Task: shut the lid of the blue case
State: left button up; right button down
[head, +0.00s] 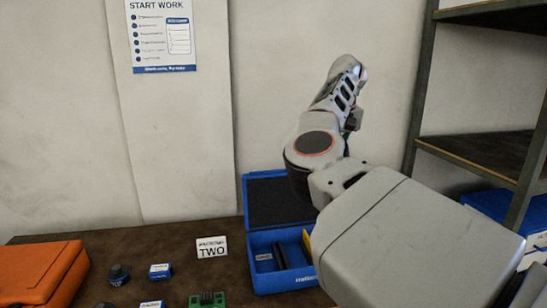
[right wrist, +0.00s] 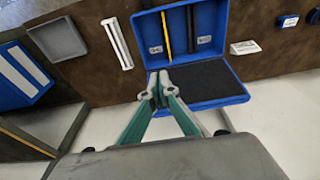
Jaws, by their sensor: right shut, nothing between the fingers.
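The blue case (head: 282,279) stands open on the table. Its lid (head: 246,200) stands up at the back, with dark foam inside. The case holds a dark item (head: 280,256) and a yellow item (head: 307,242). In the right wrist view the case (right wrist: 222,30) is at the top, and the lid (right wrist: 243,97) is nearer my gripper. My right gripper (right wrist: 160,86) is shut and empty. Its tips overlap the lid's left edge in that view; I cannot tell whether they touch it. My right arm hides the case's right part in the head view. My left gripper is not in view.
An orange case (head: 40,272) lies at the left. A metal shelf (head: 480,153) stands at the right.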

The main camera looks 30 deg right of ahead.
aim_at(269, 201)
jog(key=i, duration=0.9)
